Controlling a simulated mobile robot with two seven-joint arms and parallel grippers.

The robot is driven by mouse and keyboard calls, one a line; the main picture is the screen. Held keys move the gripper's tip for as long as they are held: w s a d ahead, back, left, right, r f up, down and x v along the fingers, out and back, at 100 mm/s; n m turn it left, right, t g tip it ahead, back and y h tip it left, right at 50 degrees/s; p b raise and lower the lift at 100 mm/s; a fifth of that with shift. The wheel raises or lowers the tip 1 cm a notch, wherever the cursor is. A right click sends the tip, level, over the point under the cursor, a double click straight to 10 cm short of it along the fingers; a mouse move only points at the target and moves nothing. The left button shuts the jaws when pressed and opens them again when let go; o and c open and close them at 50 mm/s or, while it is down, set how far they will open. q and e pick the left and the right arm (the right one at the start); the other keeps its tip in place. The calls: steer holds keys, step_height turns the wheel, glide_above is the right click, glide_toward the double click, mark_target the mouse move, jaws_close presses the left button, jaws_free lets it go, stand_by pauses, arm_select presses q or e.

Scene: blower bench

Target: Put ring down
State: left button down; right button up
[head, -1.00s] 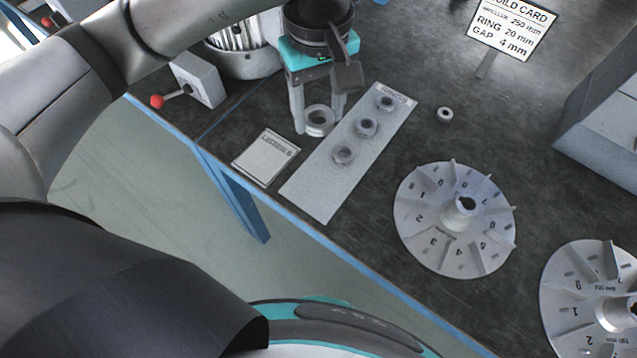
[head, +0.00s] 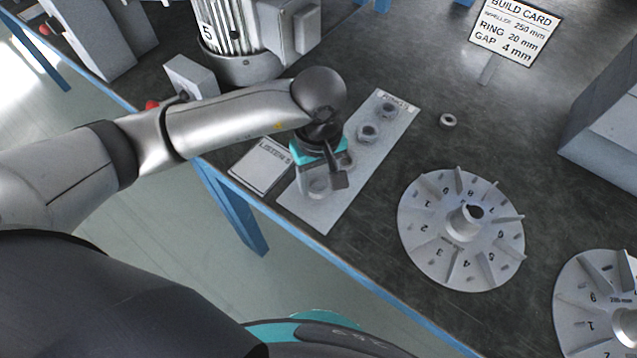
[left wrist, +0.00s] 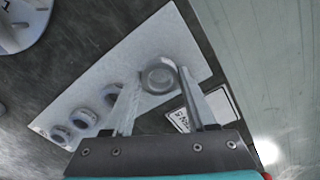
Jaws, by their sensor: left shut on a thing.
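A grey metal ring (head: 318,188) is held in my left gripper (head: 319,184), over the near bare part of the pale ring strip (head: 316,214). In the left wrist view the ring (left wrist: 158,78) sits between the two fingertips (left wrist: 155,77). I cannot tell whether it touches the strip. Several other rings stand in a row on the strip; the far one (head: 387,111) and the middle one (head: 367,132) show clearly, and the one nearest my gripper is partly hidden by it. My right gripper is not in view.
A flat labelled plate (head: 262,163) lies just left of the strip. A finned motor (head: 235,35) stands behind my arm. A small loose ring (head: 447,120), a bladed impeller (head: 425,235) and the build card (head: 515,32) are to the right. The bench's blue edge (head: 345,260) is close.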

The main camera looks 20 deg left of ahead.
arm_select(q)
steer(key=shift+f, duration=0.75)
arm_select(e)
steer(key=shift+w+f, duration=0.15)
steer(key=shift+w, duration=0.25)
arm_select(q)
steer(key=shift+f+b, duration=0.35)
steer(key=shift+b, duration=0.1)
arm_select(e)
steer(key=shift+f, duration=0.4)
arm_select(q)
steer(key=shift+c, duration=1.1)
jaws_free()
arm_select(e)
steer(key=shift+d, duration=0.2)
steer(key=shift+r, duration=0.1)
